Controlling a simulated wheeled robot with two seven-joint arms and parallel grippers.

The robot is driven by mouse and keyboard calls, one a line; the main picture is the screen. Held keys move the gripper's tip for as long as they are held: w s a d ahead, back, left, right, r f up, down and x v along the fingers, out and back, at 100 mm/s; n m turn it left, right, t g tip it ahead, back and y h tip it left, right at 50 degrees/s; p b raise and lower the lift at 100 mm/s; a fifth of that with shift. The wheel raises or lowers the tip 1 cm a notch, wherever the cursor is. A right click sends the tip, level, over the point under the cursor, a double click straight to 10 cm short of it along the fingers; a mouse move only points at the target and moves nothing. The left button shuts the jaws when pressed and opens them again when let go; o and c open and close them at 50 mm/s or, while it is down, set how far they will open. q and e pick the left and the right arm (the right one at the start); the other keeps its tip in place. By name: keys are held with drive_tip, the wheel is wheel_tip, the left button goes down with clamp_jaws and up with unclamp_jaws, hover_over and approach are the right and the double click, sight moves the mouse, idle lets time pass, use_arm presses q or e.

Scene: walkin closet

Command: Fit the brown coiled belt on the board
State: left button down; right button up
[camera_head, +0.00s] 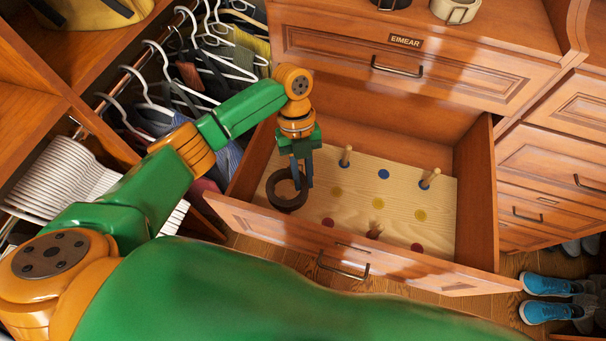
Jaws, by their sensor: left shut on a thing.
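The brown coiled belt (285,204) is a dark ring at the left end of the open drawer. My left gripper (302,180) points down and is shut on the belt's rim. The belt is over the left part of the pale wooden board (440,233); I cannot tell whether it touches the board. The board lies in the drawer, with blue, yellow and red dots. No peg shows inside the belt's ring. My right gripper is out of view.
The open drawer's front panel (270,226) and side walls surround the board. A closed drawer labelled EIMEAR (480,68) is above. A beige coiled belt (456,11) and a dark one (390,3) sit on top. Hanging clothes (225,155) are close on the left. Blue shoes (545,285) stand right.

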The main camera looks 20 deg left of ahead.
use_arm(q)
drive_tip(key=shift+f+b, duration=1.2)
drive_tip(key=shift+f, duration=0.5)
drive_tip(key=shift+f, duration=0.1)
drive_tip(key=shift+f+b, duration=1.35)
drive_tip(key=shift+f, duration=0.25)
drive_tip(key=shift+f, duration=0.1)
drive_tip(key=shift+f+b, duration=1.3)
drive_tip(key=shift+f, duration=0.1)
drive_tip(key=c, duration=0.7)
unclamp_jaws()
drive_tip(key=shift+c, duration=0.2)
